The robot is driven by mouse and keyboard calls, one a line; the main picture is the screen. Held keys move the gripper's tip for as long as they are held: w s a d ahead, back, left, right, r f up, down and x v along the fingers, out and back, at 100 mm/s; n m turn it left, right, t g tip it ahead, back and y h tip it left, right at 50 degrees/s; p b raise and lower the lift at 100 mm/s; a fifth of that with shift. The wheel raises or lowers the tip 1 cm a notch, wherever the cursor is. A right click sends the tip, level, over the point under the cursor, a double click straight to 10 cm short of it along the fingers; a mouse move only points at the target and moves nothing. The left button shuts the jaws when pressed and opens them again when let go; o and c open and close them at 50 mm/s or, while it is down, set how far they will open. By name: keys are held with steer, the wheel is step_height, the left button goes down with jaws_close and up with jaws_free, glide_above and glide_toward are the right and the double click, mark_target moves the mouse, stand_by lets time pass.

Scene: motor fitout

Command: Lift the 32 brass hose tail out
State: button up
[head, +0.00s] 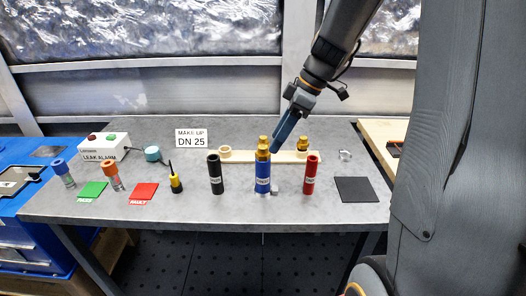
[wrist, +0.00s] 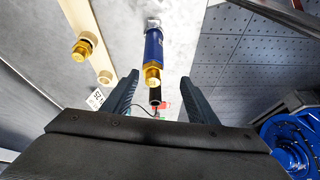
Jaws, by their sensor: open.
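A brass hose tail (head: 263,144) stands upright in the top of the blue hose piece (head: 263,174). In the wrist view this brass tail (wrist: 152,74) shows end-on, with the blue hose (wrist: 154,48) behind it. A second brass hose tail (head: 302,144) sits at the right end of the pale wooden rack (head: 280,157); it also shows in the wrist view (wrist: 82,48). I cannot read a size on either tail. My gripper (head: 275,147) is open beside the tail in the blue hose. In the wrist view its fingers (wrist: 160,77) stand either side of that tail, apart from it.
A black hose piece (head: 215,174) stands left of the blue one and a red hose piece (head: 311,175) right of it. A "MAKE UP DN 25" sign (head: 191,139) stands behind the rack. A black mat (head: 356,189) lies empty at the right. A small metal clamp (head: 345,156) lies behind it.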

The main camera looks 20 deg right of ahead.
mark_target(264, 146)
steer(key=shift+w+a+f+n+y+p, duration=0.2)
steer(key=shift+w+a+n+p, duration=0.1)
steer(key=shift+w+n, duration=0.2)
steer(key=shift+w+a+f+n+y+p, duration=0.1)
steer(key=shift+w+a+n+y+p, duration=0.1)
steer(key=shift+w+n+p, duration=0.25)
steer(key=p+x, duration=0.2)
steer(key=x, duration=0.2)
steer(key=shift+a+r, duration=0.2)
steer(key=shift+w+a+f, duration=0.1)
steer(key=shift+a+f, duration=0.15)
steer(key=shift+f, duration=0.3)
steer(key=c, duration=1.2)
